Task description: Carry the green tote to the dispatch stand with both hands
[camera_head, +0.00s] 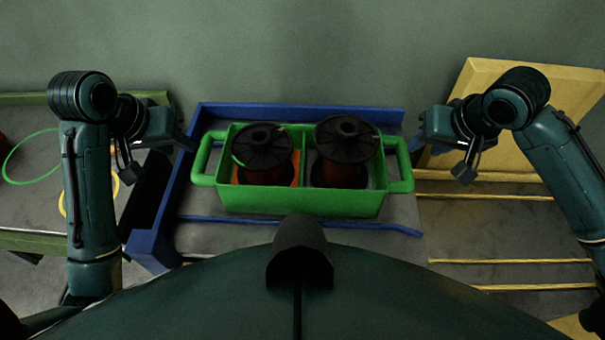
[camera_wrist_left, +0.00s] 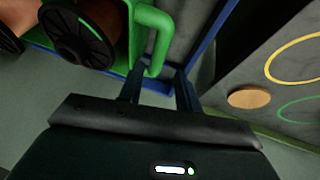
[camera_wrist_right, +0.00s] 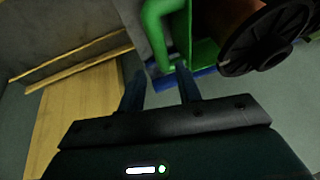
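The green tote (camera_head: 300,203) sits upright on a grey surface with blue edging. It holds two dark spools (camera_head: 262,148) (camera_head: 347,140) on either side of a divider. Its left handle (camera_head: 203,158) and right handle (camera_head: 403,165) stick out at the ends. My left gripper (camera_head: 188,143) is just beyond the left handle; in the left wrist view its fingers (camera_wrist_left: 160,85) are apart with the handle (camera_wrist_left: 153,35) near their tips. My right gripper (camera_head: 418,142) is by the right handle; in the right wrist view its fingers (camera_wrist_right: 162,85) are apart, with the handle (camera_wrist_right: 158,30) near their tips.
Blue edging (camera_head: 300,113) runs behind the tote, with a lower blue rail (camera_head: 385,229) in front. A grey table (camera_head: 30,205) with green and yellow rings stands left. To the right are a wooden board (camera_head: 560,95) and yellow strips (camera_head: 500,262) on grey.

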